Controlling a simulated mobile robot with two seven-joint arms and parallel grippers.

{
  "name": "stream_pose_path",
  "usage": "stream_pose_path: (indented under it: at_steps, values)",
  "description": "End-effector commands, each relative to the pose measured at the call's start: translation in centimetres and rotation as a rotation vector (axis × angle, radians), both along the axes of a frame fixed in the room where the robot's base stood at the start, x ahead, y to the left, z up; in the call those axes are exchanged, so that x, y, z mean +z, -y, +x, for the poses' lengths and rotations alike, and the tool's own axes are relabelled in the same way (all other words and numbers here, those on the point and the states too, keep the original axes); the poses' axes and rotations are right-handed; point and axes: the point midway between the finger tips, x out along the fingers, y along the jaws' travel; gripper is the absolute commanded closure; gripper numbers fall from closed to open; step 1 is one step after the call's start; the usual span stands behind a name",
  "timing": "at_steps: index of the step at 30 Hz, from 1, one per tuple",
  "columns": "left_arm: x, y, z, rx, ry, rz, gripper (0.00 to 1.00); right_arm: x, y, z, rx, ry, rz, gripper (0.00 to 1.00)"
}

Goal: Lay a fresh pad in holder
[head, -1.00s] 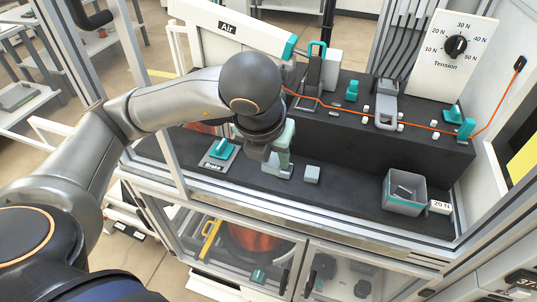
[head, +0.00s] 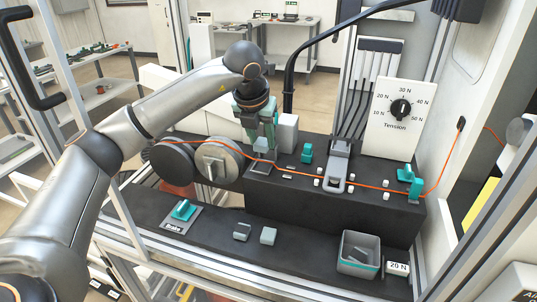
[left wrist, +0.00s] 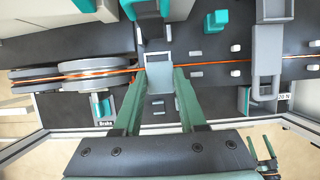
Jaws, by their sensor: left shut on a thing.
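My left gripper (head: 263,143) is over the left end of the raised black ledge, its fingers pointing down. It is shut on a pale grey piece that looks like a pad (left wrist: 159,82), right by the orange wire (head: 300,176). In the left wrist view a dark block with a teal part (left wrist: 147,12) stands just beyond the fingertips, likely the holder. The gripper hides most of it in the head view; I cannot tell whether the piece touches it. Two grey blocks, a left one (head: 242,231) and a right one (head: 268,235), lie on the lower shelf. My right gripper (left wrist: 265,152) seems to show small at the left wrist view's lower right.
A grey clamp (head: 337,168), small white pegs and teal parts crowd the ledge. The Brake switch (head: 182,211) and pulleys (head: 215,163) are left.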

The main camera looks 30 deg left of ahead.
Motion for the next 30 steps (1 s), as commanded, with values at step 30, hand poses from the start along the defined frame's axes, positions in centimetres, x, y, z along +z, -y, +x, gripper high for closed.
stream_pose_path:
  at_steps: [30]
  values:
    - [-5.3,-1.3,0.8,0.005,0.007,0.001,1.0,-3.3,0.0,0.0,0.001,0.0,0.001,0.07]
